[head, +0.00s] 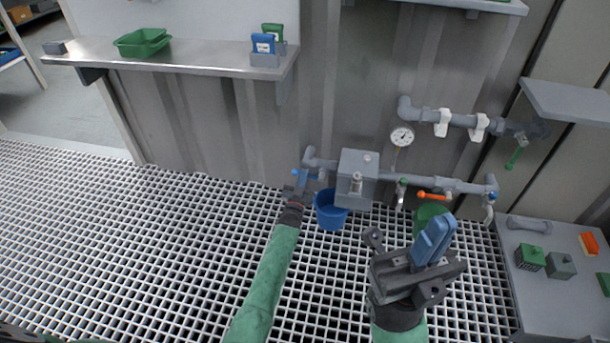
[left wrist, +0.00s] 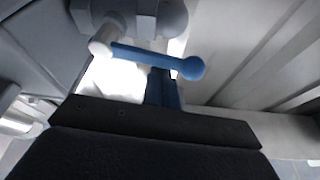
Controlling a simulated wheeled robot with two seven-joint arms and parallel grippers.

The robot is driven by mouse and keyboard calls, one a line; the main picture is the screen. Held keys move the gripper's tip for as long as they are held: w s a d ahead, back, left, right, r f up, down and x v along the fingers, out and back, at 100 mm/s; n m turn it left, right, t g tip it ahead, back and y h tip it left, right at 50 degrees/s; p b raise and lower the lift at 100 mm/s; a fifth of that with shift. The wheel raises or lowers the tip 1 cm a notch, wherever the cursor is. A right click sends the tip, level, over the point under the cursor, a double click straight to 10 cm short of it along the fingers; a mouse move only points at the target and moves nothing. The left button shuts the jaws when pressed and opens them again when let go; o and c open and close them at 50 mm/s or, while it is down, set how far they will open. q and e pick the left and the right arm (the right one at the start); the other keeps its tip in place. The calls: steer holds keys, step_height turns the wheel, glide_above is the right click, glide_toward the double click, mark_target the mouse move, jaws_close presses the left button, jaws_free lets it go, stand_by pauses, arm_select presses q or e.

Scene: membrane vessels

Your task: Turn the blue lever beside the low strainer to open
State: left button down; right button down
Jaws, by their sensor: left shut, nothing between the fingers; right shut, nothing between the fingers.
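The blue lever (left wrist: 150,57) lies across the upper middle of the left wrist view, running from a pale pivot at left to a round knob at right. In the head view it is small and partly hidden by my left gripper, at the left end of the low pipe. A grey box-shaped fitting (head: 357,170), likely the low strainer, sits just right of it. My left gripper (head: 301,177) is shut and empty at the lever. Its blue fingertips (left wrist: 162,88) meet the lever's lower edge in the picture; contact is unclear. My right gripper (head: 435,238) is shut and empty, in front of the pipe.
A blue bucket (head: 330,212) stands below the grey fitting, and a green bucket (head: 431,214) further right. An orange lever (head: 434,196) and a gauge (head: 402,136) are on the pipework. A grey table (head: 535,300) stands at right. The grating (head: 130,240) at left is clear.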

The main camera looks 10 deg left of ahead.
arm_select(q)
steer(key=shift+a+f+n+y, duration=0.1)
steer(key=shift+f+n+y, duration=0.2)
steer(key=shift+n, duration=0.3)
steer(key=shift+a+f+n+y, duration=0.15)
steer(key=shift+n+y, duration=0.15)
steer(key=shift+n, duration=0.3)
steer(key=shift+d, duration=0.1)
